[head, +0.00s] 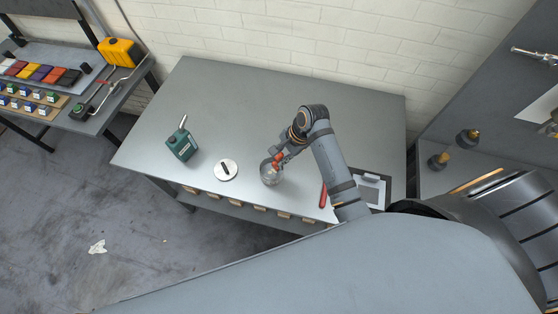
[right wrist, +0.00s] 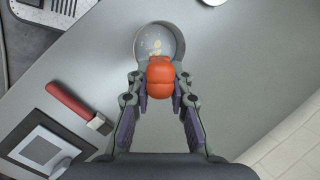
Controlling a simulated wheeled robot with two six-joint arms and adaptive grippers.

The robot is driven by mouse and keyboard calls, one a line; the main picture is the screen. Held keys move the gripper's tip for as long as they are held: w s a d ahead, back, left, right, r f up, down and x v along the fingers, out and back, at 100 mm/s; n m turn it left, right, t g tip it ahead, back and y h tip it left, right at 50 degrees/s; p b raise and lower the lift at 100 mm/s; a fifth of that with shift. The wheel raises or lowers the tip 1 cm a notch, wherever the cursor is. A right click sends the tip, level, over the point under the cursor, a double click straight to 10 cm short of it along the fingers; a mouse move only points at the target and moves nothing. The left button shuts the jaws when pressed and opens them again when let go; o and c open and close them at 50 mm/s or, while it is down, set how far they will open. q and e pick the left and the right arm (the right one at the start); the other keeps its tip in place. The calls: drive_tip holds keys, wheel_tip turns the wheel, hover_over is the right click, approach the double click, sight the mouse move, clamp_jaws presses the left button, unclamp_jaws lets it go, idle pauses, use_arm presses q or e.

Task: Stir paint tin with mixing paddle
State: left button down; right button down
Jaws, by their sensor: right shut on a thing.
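The paint tin (head: 271,176) is a round grey metal tin standing upright near the front edge of the table. It also shows in the right wrist view (right wrist: 176,38), with pale specks inside. My right gripper (head: 282,157) is over the tin, shut on the orange handle of the mixing paddle (head: 278,159). The handle fills the space between the fingers in the right wrist view (right wrist: 160,76) and hides the paddle's lower part. I cannot tell how deep the paddle sits in the tin. My left gripper is not in view.
A pale disc with a dark bar (head: 226,170) and a green spouted can (head: 182,145) stand left of the tin. A red-handled tool (head: 323,195) and a framed pad (head: 372,190) lie right. The table's back (head: 230,95) is clear.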

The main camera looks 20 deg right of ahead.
drive_tip(key=shift+s+a, duration=0.4)
drive_tip(key=shift+a, duration=0.35)
drive_tip(key=shift+a, duration=0.2)
